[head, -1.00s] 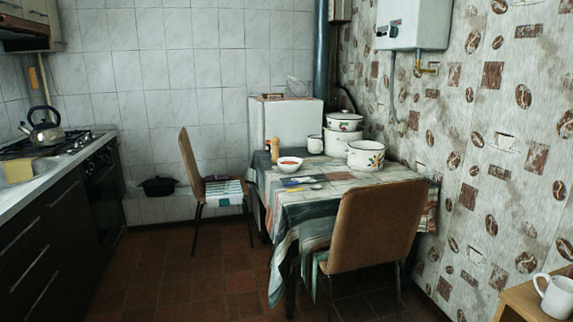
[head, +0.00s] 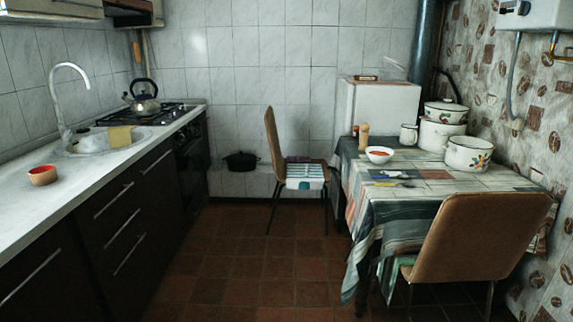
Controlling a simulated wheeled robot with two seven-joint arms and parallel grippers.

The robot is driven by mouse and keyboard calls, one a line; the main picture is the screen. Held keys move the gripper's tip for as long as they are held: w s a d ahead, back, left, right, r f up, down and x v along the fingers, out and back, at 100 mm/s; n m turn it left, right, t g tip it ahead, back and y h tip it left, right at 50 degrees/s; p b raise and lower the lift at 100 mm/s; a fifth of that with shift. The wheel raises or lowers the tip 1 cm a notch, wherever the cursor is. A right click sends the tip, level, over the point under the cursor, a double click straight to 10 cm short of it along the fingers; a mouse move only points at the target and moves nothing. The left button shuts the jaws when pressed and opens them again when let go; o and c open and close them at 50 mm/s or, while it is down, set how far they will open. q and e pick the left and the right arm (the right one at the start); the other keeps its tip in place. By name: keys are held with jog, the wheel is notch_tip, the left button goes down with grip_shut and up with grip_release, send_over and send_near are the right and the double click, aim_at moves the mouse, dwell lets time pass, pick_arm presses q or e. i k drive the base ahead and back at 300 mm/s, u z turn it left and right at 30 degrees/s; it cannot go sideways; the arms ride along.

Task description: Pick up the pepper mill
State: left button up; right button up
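A tan, upright, turned-wood shape that looks like the pepper mill (head: 363,136) stands on the far left part of the dining table (head: 425,203). It is small in the head view, so its details are hard to tell. It stands behind a white bowl with red contents (head: 379,155) and left of a white mug (head: 408,135). A small darker item shows just left of it. Neither of my grippers is in view.
A chair (head: 480,237) blocks the table's near side; another chair (head: 275,145) stands at its left. Enamel pots (head: 468,154) stand at the table's right. The counter (head: 85,190) with a red bowl (head: 42,175) runs along the left. The tiled floor (head: 240,255) between is clear.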

aim_at(363, 145)
jog(key=u, duration=0.4)
jog(key=i, duration=2.65)
jog(key=z, duration=0.15)
